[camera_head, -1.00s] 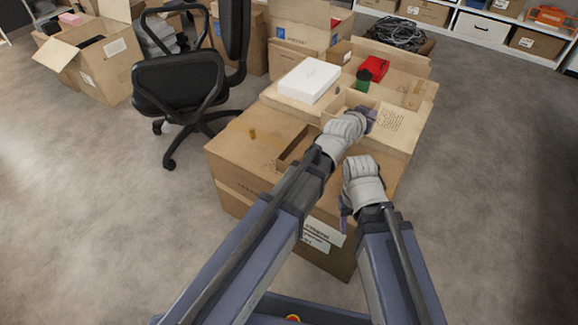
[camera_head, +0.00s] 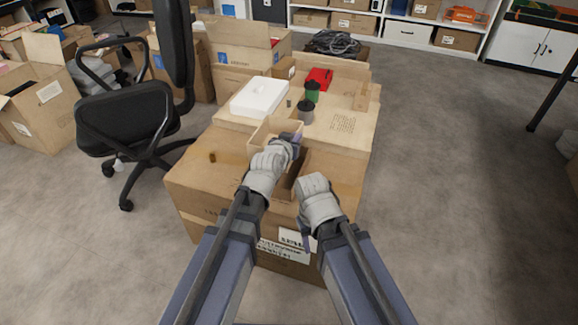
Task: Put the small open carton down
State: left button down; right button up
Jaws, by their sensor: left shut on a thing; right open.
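My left gripper (camera_head: 291,140) is shut on the small open carton (camera_head: 266,130), a light brown box with its top open. It is over the large carton stack, near the white box. My gripper and wrist hide part of its near side, and I cannot tell whether its underside touches the surface below. My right gripper (camera_head: 306,238) is open and empty, at the near side of the stack, lower than the left one.
The large carton (camera_head: 205,185) has a dark gap beside my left wrist. On the stack are a white box (camera_head: 260,96), a grey cup (camera_head: 306,113), a green cup (camera_head: 312,92) and a red item (camera_head: 320,77). A black office chair (camera_head: 125,118) stands left; floor right is clear.

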pick_arm(q)
jog(key=shift+f+b, duration=3.8)
jog(key=shift+f, duration=0.45)
jog(key=shift+f, duration=0.15)
jog(key=shift+f+b, duration=0.25)
jog(key=shift+b, duration=0.15)
jog(key=c, duration=1)
grip_release()
jog(key=shift+r, duration=0.2)
